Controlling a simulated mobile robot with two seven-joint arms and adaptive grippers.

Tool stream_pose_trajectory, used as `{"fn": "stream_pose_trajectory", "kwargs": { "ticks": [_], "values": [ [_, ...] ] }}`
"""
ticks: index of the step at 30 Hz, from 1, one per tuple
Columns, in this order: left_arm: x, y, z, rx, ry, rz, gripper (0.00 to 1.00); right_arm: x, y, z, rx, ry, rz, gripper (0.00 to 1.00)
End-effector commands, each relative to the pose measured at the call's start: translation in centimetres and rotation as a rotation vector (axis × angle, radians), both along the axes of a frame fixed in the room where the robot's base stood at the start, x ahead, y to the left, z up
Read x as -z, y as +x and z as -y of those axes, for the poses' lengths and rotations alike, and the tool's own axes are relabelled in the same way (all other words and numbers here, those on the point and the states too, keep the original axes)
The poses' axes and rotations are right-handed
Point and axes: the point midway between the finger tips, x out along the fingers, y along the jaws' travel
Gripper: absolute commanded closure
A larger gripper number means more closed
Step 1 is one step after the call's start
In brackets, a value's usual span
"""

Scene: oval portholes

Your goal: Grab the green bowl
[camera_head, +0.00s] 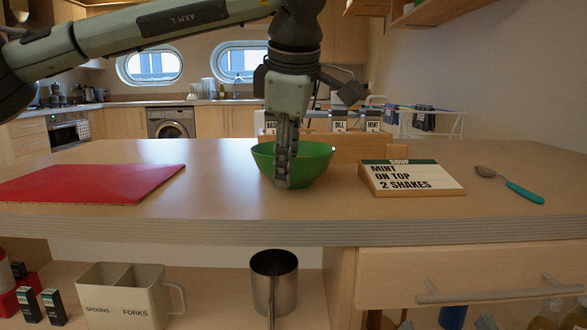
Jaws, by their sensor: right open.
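The green bowl (320,167) stands upright on the wooden counter, near the middle of the camera_head view. My left gripper (284,168) points straight down at the bowl's left part. Its fingers are seen edge-on and overlap the near side of the bowl, covering part of the rim and wall. I cannot tell whether they are closed on the rim or apart from it. My right gripper is not in view.
A red mat (85,184) lies left of the bowl. A soup sign (410,177) and a teal-handled spoon (510,184) lie to the right. A wooden rack with labelled jars (339,123) stands close behind. A metal mug (274,283) and cutlery holder (125,296) are below the counter.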

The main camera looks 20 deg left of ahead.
Motion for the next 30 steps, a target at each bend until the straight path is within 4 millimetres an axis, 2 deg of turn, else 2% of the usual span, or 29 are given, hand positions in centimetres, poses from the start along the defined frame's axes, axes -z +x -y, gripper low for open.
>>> {"fn": "stream_pose_trajectory", "kwargs": {
  "ticks": [3,10,19,30],
  "values": [
    [0.78,0.33,-0.21,-0.001,0.0,0.0,0.62,-0.27,-0.06,0.08,0.002,0.006,0.017,0.24],
    [0.81,0.38,-0.21,-0.001,0.0,0.001,0.63,-0.32,-0.07,0.08,0.002,0.006,0.018,0.24],
    [0.8,0.37,-0.19,-0.001,0.0,0.001,1.0,-0.31,-0.07,0.07,0.001,0.007,0.018,0.24],
    [0.65,0.39,-0.16,0.0,-0.002,0.003,1.0,-0.32,-0.07,0.06,0.001,0.006,0.017,0.24]
  ]
}}
